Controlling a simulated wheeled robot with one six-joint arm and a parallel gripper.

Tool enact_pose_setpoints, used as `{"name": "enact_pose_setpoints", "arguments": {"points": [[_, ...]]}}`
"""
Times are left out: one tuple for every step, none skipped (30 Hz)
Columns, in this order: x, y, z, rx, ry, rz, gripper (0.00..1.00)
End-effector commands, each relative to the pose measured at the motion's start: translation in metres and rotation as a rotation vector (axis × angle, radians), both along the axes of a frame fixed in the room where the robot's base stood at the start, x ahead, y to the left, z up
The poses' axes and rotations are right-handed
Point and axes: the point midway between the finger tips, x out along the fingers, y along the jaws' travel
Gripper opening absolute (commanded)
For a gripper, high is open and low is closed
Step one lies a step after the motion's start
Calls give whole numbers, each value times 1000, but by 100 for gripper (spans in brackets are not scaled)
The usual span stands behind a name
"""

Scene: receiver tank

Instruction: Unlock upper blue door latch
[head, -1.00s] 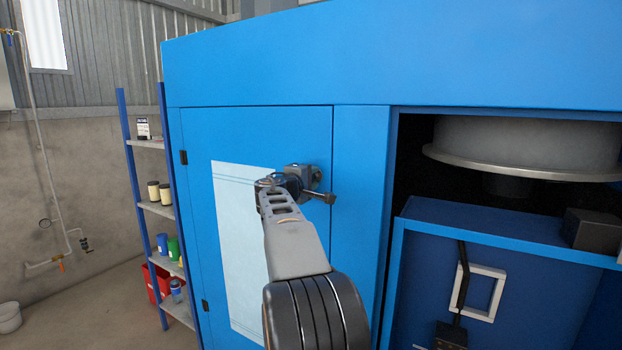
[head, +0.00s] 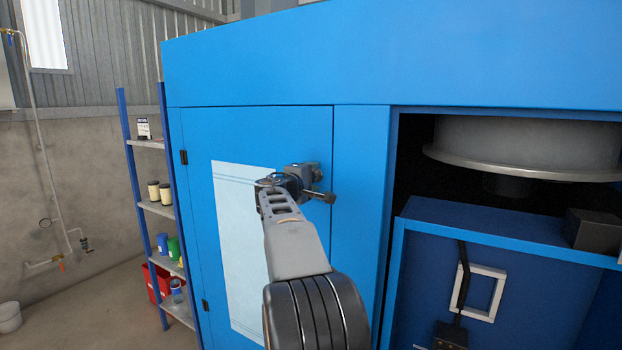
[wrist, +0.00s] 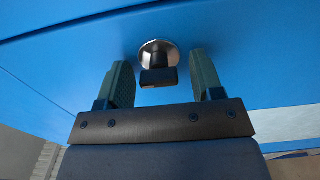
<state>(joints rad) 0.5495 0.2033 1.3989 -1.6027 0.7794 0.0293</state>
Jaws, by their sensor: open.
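The upper blue door (head: 260,135) is flush with the blue cabinet front and looks closed. Its latch (wrist: 157,65) has a round silver base and a dark block-shaped knob in the wrist view. My gripper (wrist: 162,62) is open, with one dark green finger on each side of the knob. Gaps show between the knob and both fingers, so neither seems to touch it. In the head view my gripper (head: 292,184) is at the latch area near the door's right edge and largely hides the latch.
A pale panel (head: 240,240) is on the door, left of my arm. Right of the door is an open bay with a grey round vessel (head: 525,145) and a blue box front with a white frame (head: 483,292). A shelf rack (head: 158,209) stands at left.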

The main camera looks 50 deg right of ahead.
Motion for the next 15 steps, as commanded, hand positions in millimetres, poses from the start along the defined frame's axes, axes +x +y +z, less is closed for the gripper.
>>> {"name": "enact_pose_setpoints", "arguments": {"points": [[0, 3, 0, 0, 0, 1, 61], [-1, 5, 0, 0, -1, 1, 61], [-2, 10, -1, -1, -1, 1, 61], [-3, 14, -1, -1, -1, 2, 61], [-4, 19, -1, -1, -1, 3, 61], [-6, 26, -1, -1, -1, 4, 61], [-7, 31, -1, -1, -2, 3, 61], [-8, 38, -1, -1, -1, 4, 61], [-10, 46, -1, -1, -2, 4, 61], [-12, 52, -2, -1, -1, 4, 61], [-14, 59, -1, 0, -2, 5, 61], [-15, 67, -1, 0, -2, 4, 61], [-17, 73, -1, 0, -2, 5, 61], [-19, 78, -1, 0, -2, 4, 61], [-20, 86, -1, 0, -2, 5, 61]]}}
